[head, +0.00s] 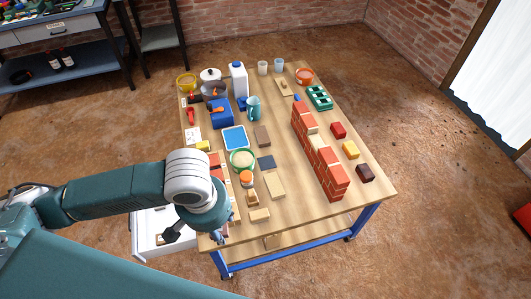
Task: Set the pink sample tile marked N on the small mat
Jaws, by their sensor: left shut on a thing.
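My left gripper (218,238) is at the table's front left corner, partly hidden by its own wrist. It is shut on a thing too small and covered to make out. I cannot pick out a pink tile marked N anywhere in the head view. A small dark flat square (266,162) lies near the middle of the table and looks like the small mat. It appears bare, and the left gripper is well apart from it, towards the front left. My right gripper is not in view.
A brick wall (320,152) stands along the table's right half. A blue-rimmed tray (235,138), a round green-rimmed dish (242,160), an orange-topped jar (246,178) and tan blocks (275,185) crowd the middle. An open white drawer (148,232) juts out at the left.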

